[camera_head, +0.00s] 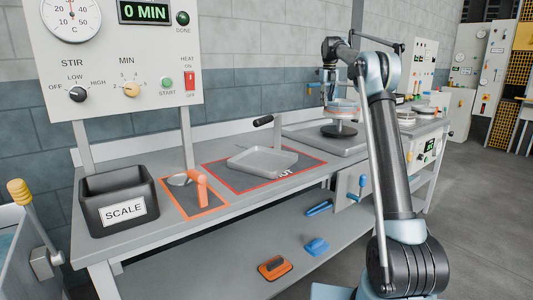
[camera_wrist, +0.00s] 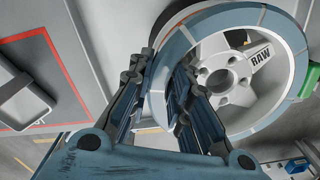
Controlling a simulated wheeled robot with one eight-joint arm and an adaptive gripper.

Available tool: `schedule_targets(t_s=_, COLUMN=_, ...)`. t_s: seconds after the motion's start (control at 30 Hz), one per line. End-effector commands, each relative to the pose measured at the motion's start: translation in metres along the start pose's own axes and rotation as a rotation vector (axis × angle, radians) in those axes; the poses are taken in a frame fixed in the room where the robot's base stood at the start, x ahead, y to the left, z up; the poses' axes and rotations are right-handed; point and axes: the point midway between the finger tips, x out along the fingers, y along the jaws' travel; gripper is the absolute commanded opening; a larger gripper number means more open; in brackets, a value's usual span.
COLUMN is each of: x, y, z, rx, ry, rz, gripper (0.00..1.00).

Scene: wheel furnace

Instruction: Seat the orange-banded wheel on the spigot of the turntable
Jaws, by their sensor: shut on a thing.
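The wheel (camera_head: 345,105) is in my gripper, held roughly level above the dark turntable (camera_head: 338,131) in the head view. An orange band shows on its side. In the wrist view the wheel (camera_wrist: 275,115) has a blue-grey outer ring and a pale face marked RAW, with a centre hole and bolt holes. My gripper (camera_head: 328,88) is shut on the wheel's ring; in the wrist view its fingers (camera_wrist: 160,82) sit either side of the ring wall. A gap shows between wheel and turntable. The spigot is mostly hidden under the wheel, so I cannot tell their alignment.
A grey tray (camera_head: 262,161) lies in a red-outlined area on the bench. A black SCALE box (camera_head: 118,200) and an orange-handled tool (camera_head: 200,190) stand left. Pale round parts (camera_head: 406,117) lie beyond my arm. A green item (camera_wrist: 310,80) is close to the wheel's right edge.

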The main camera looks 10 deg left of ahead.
Motion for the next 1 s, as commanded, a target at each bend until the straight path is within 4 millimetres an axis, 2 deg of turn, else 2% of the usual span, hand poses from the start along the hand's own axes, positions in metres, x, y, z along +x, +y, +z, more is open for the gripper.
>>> schedule_targets(t_s=0.5, x=0.028, y=-0.006, z=-0.002, rx=0.006, ry=0.0, rz=0.0, gripper=0.0)
schedule_targets(t_s=1.0, x=0.028, y=-0.006, z=-0.003, rx=0.01, ry=0.0, rz=-0.004, gripper=0.0)
